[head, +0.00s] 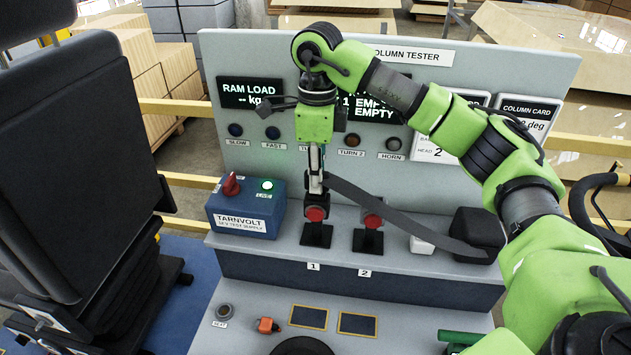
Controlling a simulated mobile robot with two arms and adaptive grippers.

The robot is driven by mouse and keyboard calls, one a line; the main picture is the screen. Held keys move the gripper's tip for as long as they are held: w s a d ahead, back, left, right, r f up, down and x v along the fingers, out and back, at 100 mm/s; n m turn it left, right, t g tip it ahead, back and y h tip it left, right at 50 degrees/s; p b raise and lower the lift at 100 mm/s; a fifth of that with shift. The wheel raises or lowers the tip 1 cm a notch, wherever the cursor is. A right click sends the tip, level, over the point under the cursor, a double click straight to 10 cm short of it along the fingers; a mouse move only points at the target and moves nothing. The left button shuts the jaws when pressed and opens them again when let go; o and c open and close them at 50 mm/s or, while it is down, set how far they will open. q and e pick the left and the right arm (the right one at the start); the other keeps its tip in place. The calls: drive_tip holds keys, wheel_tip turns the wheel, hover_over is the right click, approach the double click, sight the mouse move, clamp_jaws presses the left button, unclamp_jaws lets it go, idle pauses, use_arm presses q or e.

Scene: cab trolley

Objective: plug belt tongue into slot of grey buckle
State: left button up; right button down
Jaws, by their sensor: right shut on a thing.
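My right gripper (315,168) points straight down and is shut on the belt tongue (316,186), of which only a small metal part shows. The dark grey belt (400,212) runs from the tongue down to the right, to a black box on the bench. Right below the tongue stands a buckle with a red button (316,214), on a dark stand by label 1. A second red-button buckle (372,220) stands by label 2, under the belt. I cannot tell whether the tongue touches the first buckle or which buckle is the grey one. My left gripper is not in view.
A blue supply box (243,212) with a red knob stands left of the buckles. The black box (472,236) and a small white block (422,245) are to the right. The tester panel (255,150) rises behind. A black seat (80,150) fills the left.

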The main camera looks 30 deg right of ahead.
drive_tip(key=shift+r+p, duration=1.75)
drive_tip(key=shift+r, duration=1)
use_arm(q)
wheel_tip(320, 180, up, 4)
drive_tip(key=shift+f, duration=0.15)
use_arm(e)
drive_tip(key=shift+s, duration=0.1)
